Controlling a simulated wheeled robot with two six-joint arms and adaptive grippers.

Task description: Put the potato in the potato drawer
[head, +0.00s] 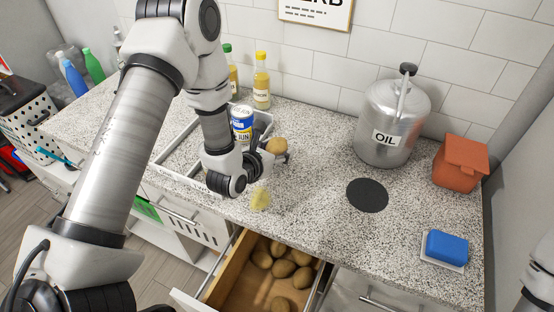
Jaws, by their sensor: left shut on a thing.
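A brown potato (277,145) is in my left gripper (281,154), held above the speckled countertop near the middle of the head view. The fingers are shut on it and partly hidden by the potato and the wrist. The potato drawer (241,246) is pulled open below the counter's front edge. It has light wooden walls, and several potatoes (281,268) lie inside it. The drawer is below the left gripper in the picture, and its near part is cut off by the frame. Only a piece of my right arm shows at the right edge; its gripper is out of view.
A white tray (178,148) with a blue can (242,124) stands beside my left wrist. A small yellow object (261,198) is near the counter edge. A steel oil canister (391,122), black disc (368,195), orange container (460,163) and blue sponge (447,246) are to the right.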

